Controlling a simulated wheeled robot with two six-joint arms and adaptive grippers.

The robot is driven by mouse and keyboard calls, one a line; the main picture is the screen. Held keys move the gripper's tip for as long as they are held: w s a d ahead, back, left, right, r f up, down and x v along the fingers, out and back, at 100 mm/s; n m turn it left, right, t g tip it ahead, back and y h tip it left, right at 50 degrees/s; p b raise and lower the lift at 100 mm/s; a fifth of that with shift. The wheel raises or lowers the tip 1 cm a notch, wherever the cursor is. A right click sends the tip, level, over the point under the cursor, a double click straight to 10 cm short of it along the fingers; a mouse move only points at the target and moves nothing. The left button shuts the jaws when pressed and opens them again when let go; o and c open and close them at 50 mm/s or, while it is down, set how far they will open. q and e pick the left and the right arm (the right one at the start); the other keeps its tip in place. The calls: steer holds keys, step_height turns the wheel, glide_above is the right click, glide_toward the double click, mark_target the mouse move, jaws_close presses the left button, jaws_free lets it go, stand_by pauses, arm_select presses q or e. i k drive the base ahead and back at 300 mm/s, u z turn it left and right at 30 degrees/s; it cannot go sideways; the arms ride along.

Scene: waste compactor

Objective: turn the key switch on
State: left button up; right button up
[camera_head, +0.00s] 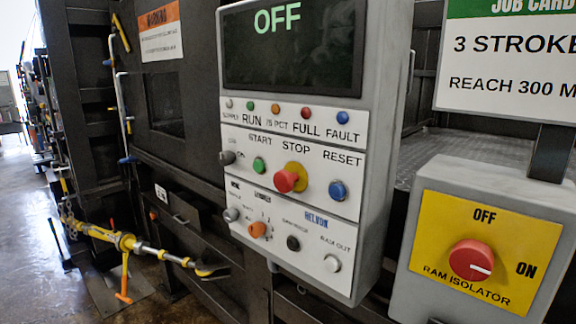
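The grey control box (385,150) stands in the middle of the view, with a dark display (290,55) reading OFF in green. A grey key switch (227,157) sits at the left end of the START/STOP row, beside small lettering that seems to include ON. I cannot tell its exact turned position. A second grey switch (231,214) sits below it in the lower row. No gripper shows in the view, and nothing touches the panel.
The panel also has a green START button (259,165), a red STOP button (286,181), a blue RESET button (337,190) and an orange selector (257,229). A red RAM ISOLATOR knob (471,260) is at right. A yellow tool (127,243) is at left.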

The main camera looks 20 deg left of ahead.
mark_target(226, 157)
steer(key=u, duration=1.25)
